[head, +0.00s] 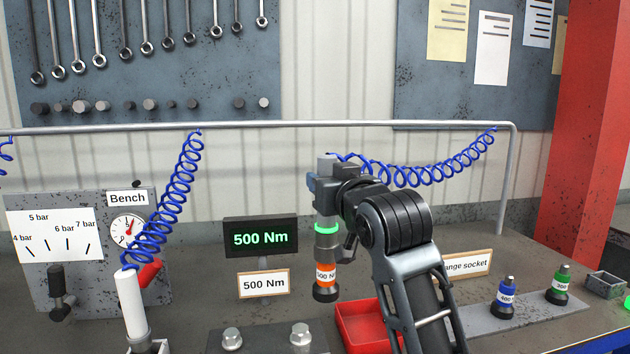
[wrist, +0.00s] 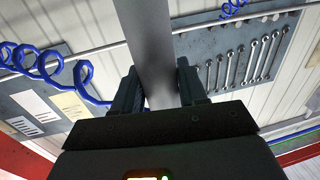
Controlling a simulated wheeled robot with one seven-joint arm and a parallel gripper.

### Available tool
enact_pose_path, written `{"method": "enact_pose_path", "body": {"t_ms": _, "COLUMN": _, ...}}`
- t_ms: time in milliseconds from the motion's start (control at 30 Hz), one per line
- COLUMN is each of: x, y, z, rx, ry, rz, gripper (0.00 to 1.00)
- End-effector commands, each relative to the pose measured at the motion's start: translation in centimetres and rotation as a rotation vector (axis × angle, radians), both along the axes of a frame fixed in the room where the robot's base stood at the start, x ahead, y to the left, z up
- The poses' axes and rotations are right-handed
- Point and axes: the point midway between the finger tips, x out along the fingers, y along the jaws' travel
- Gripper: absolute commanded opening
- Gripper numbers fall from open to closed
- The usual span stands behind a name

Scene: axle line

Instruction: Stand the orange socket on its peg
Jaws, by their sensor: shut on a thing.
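The orange socket (head: 325,275), with a white label reading 500 N, hangs at the lower end of an upright grey tool (head: 327,250) with a lit green ring. My gripper (head: 326,184) is shut on the upper part of this tool. In the wrist view the tool's grey shaft (wrist: 150,45) stands between the two jaws (wrist: 158,90). The socket is above the bench, left of the red tray. A sign ending in "ange socket" (head: 466,265) stands right of my arm. My arm hides its left part and the rack's left end; no empty peg shows.
The grey rack (head: 475,322) holds a blue socket (head: 507,297) and a green socket (head: 559,284). A red tray (head: 358,322) lies below my arm. A 500 Nm display (head: 261,238) stands left. A plate with bolts (head: 268,343) is in front. A blue coiled hose (head: 440,170) hangs behind.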

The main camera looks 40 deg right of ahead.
Motion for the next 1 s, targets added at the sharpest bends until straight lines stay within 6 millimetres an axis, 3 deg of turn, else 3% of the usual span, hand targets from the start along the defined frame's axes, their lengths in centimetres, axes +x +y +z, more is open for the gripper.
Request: {"method": "enact_pose_path", "body": {"t_ms": 1000, "x": -4.2, "y": -6.7, "z": 0.3, "rx": -0.003, "ry": -0.006, "rz": -0.002, "gripper": 0.00}}
